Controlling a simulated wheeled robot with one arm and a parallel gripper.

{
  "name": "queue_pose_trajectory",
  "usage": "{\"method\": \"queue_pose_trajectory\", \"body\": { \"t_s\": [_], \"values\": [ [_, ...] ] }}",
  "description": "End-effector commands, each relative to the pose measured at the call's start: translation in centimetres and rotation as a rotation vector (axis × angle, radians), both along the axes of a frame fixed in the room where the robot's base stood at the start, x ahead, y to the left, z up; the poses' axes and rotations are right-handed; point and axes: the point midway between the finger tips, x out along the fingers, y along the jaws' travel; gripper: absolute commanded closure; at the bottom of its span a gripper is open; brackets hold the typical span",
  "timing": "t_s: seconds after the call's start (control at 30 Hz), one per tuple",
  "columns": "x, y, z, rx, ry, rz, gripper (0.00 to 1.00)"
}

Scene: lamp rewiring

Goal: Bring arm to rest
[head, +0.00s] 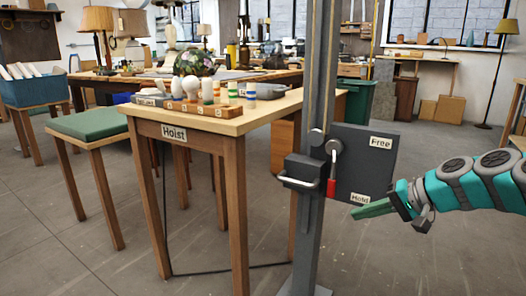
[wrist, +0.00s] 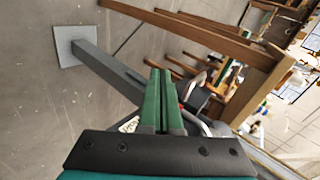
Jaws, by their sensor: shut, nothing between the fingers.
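My gripper (head: 372,209) is at the right in the head view, at the end of my teal and grey arm. It points left toward the lower edge of the dark box with "Free" and "Hold" labels (head: 362,160) on the grey hoist post (head: 312,120). In the wrist view its two green fingers (wrist: 160,100) lie together, shut and empty. The lever with a red grip (head: 331,186) hangs down on the post, near the fingertips. Whether the fingers touch anything cannot be told. The post also shows in the wrist view (wrist: 105,70), partly hidden behind the fingers.
A wooden table labelled Hoist (head: 232,125) carries a rack of bulbs (head: 197,107) left of the post. A green-topped stool (head: 88,123) stands farther left. A dark green bin (head: 385,103) is behind the post. The floor (head: 450,250) under my arm is clear.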

Motion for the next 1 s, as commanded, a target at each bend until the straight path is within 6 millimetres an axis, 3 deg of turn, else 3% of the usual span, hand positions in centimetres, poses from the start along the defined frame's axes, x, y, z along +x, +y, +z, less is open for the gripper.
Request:
{"method": "queue_pose_trajectory", "body": {
  "t_s": [0.03,0.1,0.2,0.33,0.5,0.6,0.7,0.83,1.0],
  "values": [
    [-1.6,3.3,0.8,-0.054,0.016,0.072,1.0],
    [-4.3,7.5,0.7,-0.135,0.049,0.171,1.0],
    [-9.2,12.1,-0.4,-0.266,0.109,0.296,1.0],
    [-16.2,15.1,-3.0,-0.441,0.208,0.419,1.0],
    [-25.0,14.7,-6.6,-0.648,0.351,0.499,1.0],
    [-29.1,13.1,-8.1,-0.738,0.429,0.511,1.0],
    [-31.8,11.8,-9.1,-0.795,0.483,0.509,1.0],
    [-33.7,10.8,-9.8,-0.828,0.522,0.504,1.0],
    [-33.9,10.6,-9.8,-0.832,0.526,0.503,1.0]
  ]
}}
